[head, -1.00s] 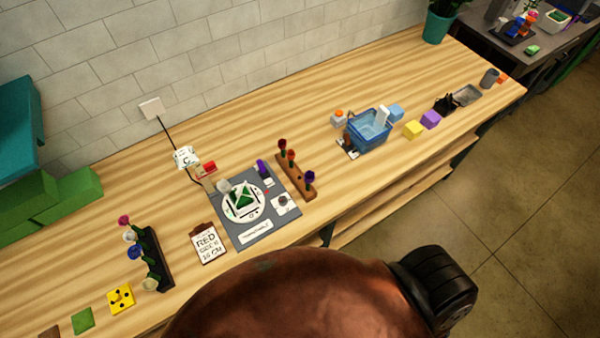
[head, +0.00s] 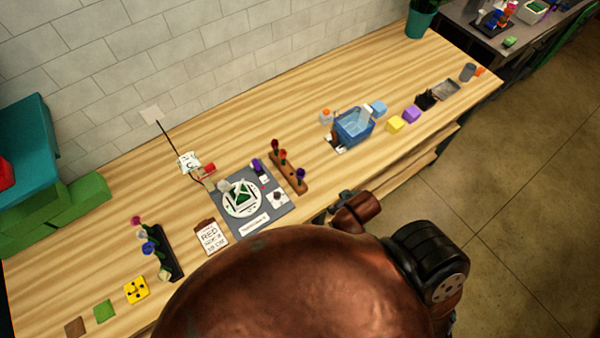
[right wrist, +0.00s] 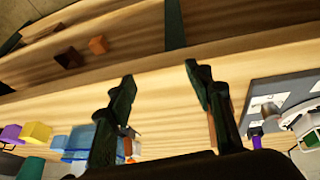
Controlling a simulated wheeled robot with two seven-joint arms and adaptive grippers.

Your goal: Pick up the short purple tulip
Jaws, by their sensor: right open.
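A purple tulip (head: 300,174) stands at the near end of a wooden flower rack (head: 291,181), with red and orange-red flowers (head: 279,150) behind it. In the head view, part of my right arm shows at the table's front edge, to the right of the rack and apart from it. My right gripper (right wrist: 160,82) is open in the right wrist view, with bare wood between its fingers. I cannot make out the tulip in that view. My left gripper is not in view.
A grey mat (head: 245,228) with a round white piece lies left of the rack; a purple item (head: 257,165) is on it. A blue basket (head: 354,126) stands to the right. A black flower rack (head: 172,257) is at the left. Bare tabletop separates rack and basket.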

